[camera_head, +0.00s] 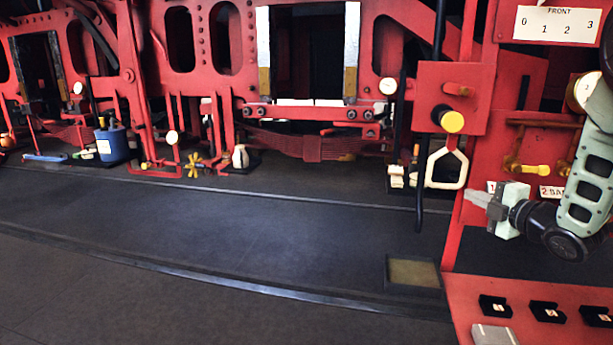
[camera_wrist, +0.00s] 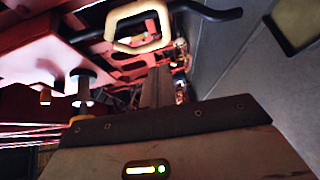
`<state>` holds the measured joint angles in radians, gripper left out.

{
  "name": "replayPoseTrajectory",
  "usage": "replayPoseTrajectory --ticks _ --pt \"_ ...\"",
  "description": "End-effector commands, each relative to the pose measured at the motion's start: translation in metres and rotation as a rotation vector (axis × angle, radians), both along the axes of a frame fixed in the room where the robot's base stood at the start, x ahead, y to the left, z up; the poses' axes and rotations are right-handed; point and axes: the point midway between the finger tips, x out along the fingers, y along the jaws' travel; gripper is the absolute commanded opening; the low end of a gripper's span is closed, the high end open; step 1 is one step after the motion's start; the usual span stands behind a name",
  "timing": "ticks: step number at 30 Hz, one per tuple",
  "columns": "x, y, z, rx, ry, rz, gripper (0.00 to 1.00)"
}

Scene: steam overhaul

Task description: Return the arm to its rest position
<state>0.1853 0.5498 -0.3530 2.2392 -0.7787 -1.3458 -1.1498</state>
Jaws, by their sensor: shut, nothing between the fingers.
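My gripper (camera_head: 478,200) is at the right of the head view, in front of the red frame and pointing left. Its fingers are together and nothing shows between them. My arm (camera_head: 590,170) comes down to it from the right edge. In the wrist view the closed fingers (camera_wrist: 157,88) point up the picture, away from the pale gripper body. A cream ring handle (camera_head: 446,168) hangs left of my gripper, apart from it in the head view. The ring handle also shows at the top of the wrist view (camera_wrist: 138,27).
A red box with a yellow knob (camera_head: 452,122) stands above the ring. A yellow-tipped lever (camera_head: 535,169) is close behind my arm. A red shelf (camera_head: 460,300) with small black numbered blocks (camera_head: 548,312) lies below. A blue can (camera_head: 112,142) stands far left. The dark floor (camera_head: 230,220) is clear.

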Motion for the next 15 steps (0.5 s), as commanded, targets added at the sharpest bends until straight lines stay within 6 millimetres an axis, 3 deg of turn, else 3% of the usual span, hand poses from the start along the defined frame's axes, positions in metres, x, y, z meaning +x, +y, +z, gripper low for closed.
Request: replayPoseTrajectory --ticks 4,8,11,15 --pt "0.008 0.056 -0.003 0.154 0.171 -0.056 0.00" --pt "-0.004 0.117 -0.015 0.324 0.394 -0.136 0.00" --pt "-0.030 0.164 -0.025 0.437 0.577 -0.204 0.00" --pt "-0.090 0.227 -0.040 0.556 0.847 -0.317 0.00"
